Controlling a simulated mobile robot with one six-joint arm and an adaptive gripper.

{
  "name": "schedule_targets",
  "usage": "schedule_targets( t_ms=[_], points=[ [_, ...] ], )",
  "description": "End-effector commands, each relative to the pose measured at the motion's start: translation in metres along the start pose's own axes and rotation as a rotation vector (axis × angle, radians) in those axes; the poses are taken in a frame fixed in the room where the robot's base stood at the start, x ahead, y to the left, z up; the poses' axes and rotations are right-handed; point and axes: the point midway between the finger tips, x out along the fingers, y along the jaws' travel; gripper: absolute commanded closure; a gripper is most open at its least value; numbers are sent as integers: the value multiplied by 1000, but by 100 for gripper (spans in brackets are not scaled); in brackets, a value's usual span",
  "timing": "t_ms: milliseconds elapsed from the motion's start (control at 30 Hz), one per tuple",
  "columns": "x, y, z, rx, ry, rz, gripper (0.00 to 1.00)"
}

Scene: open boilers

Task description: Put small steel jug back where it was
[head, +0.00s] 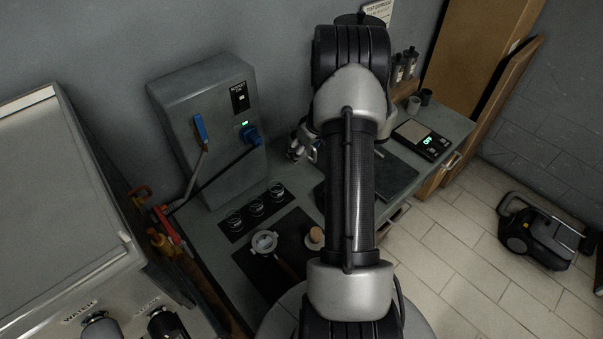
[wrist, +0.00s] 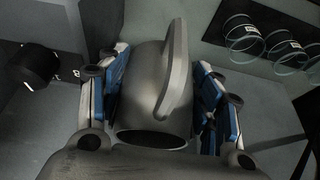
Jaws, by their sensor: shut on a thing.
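My gripper (wrist: 155,88) is shut on the small steel jug (wrist: 142,100), with the blue-and-white fingers on either side of its body. The jug's handle faces the camera and its dark open rim shows at the bottom of the wrist view. In the head view my gripper (head: 303,146) is beside the grey box with levers, above the counter, and is partly hidden by my arm. Only a small shiny bit of the jug shows there, if any. I cannot tell whether the jug touches a surface.
Several small glasses (head: 256,207) stand on a dark mat by the grey box (head: 212,130). A portafilter (head: 264,243) and tamper (head: 314,237) lie in front. A scale (head: 422,140) and small cups are at the right. A large boiler machine (head: 60,200) stands left.

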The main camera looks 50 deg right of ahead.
Motion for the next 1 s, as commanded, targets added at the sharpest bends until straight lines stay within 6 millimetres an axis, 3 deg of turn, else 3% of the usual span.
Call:
schedule_targets(
  t_ms=[33, 100, 233, 467, 700, 1000],
  points=[
    [17, 0, 7, 1, -2, -2, 74],
    [32, 0, 14, 1, -2, -1, 74],
    [53, 0, 21, -1, 0, 0, 74],
    [67, 0, 27, -1, 1, 1, 74],
    [99, 0, 41, 0, 0, 0, 74],
    [101, 0, 41, -1, 2, 2, 74]
  ],
)
